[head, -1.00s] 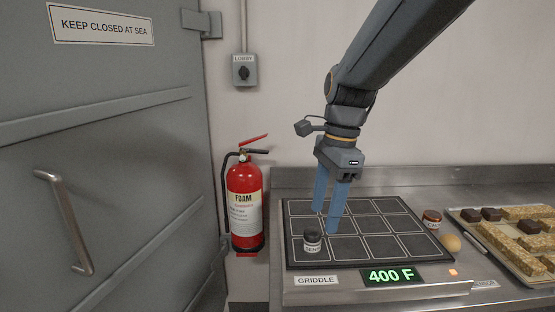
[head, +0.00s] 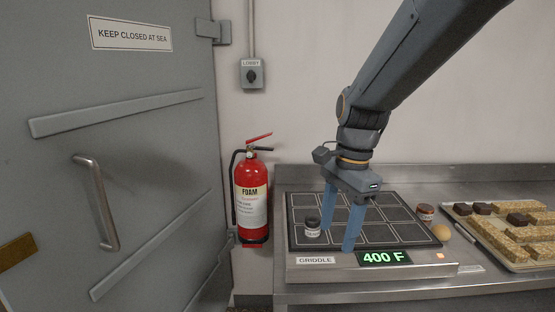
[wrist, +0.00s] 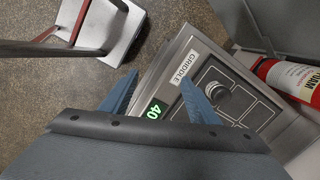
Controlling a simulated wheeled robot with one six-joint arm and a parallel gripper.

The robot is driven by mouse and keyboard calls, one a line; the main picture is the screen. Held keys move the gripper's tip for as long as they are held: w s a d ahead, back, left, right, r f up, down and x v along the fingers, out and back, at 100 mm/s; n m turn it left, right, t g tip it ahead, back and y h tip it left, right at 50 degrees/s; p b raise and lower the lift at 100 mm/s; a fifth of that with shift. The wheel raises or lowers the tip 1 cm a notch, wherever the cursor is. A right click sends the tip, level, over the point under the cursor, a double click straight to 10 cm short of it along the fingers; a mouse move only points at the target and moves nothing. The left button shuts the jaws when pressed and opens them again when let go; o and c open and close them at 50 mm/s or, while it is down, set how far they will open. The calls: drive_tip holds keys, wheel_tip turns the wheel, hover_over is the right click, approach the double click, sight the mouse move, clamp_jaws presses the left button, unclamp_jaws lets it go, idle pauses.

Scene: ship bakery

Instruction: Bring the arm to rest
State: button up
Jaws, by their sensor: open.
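My gripper (head: 341,228) hangs over the front right of the jar on the griddle (head: 375,206), its two blue fingers pointing down and spread apart. Nothing is between the fingers. In the wrist view the fingers (wrist: 160,98) are also apart, with the griddle's green 400 F display (wrist: 155,109) showing between them. My arm comes down from the upper right of the head view. A small dark-lidded jar (head: 312,227) stands upright on the griddle, just left of the fingers and apart from them.
A red foam extinguisher (head: 251,205) stands left of the counter, beside a grey door (head: 130,120).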

drive_tip(key=s+d+f+n+h, duration=0.1)
drive_tip(key=s+d+f+n, duration=0.5)
drive_tip(key=s+f+n, duration=0.4)
drive_tip(key=f+n, duration=0.2)
drive_tip(key=n, duration=0.1)
drive_tip(key=shift+d+t, duration=0.35)
drive_tip(key=shift+t, duration=0.05)
drive_tip(key=shift+r, duration=0.1)
drive_tip(key=shift+c, duration=0.2)
